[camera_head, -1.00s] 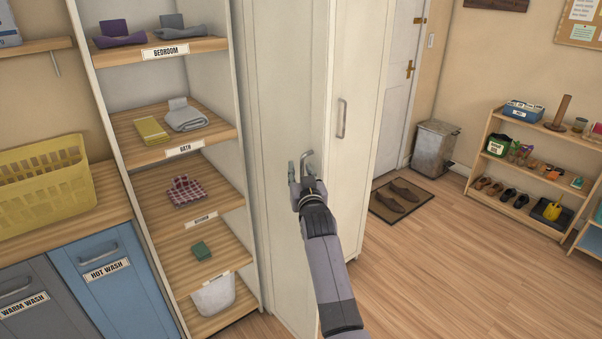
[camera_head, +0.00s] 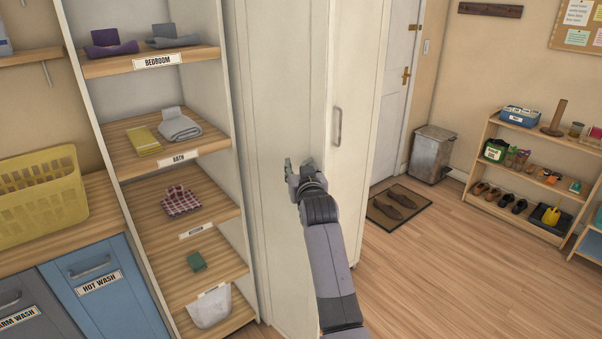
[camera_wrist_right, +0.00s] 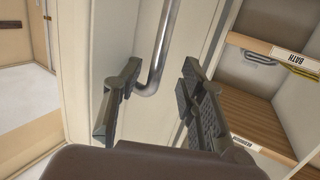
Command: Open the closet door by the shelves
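The closet is the tall cream cabinet right of the open shelves (camera_head: 190,150). A closet panel (camera_head: 280,90) faces me beside the shelves, and another panel with an upright metal handle (camera_head: 338,127) lies to its right. My right gripper (camera_head: 299,163) is in front of the panel beside the shelves. In the right wrist view, a metal bar handle (camera_wrist_right: 164,45) reaches between the two spread fingers (camera_wrist_right: 160,75), with visible gaps on both sides. The gripper looks open and does not grip it. In the head view, this handle is hidden behind the gripper. My left gripper is out of view.
A counter with a yellow basket (camera_head: 40,195) and blue hamper front (camera_head: 95,285) is at left. A white door (camera_head: 405,80), bin (camera_head: 433,152), shoe mat (camera_head: 398,208) and low shoe rack (camera_head: 525,180) are at right. The wood floor between is clear.

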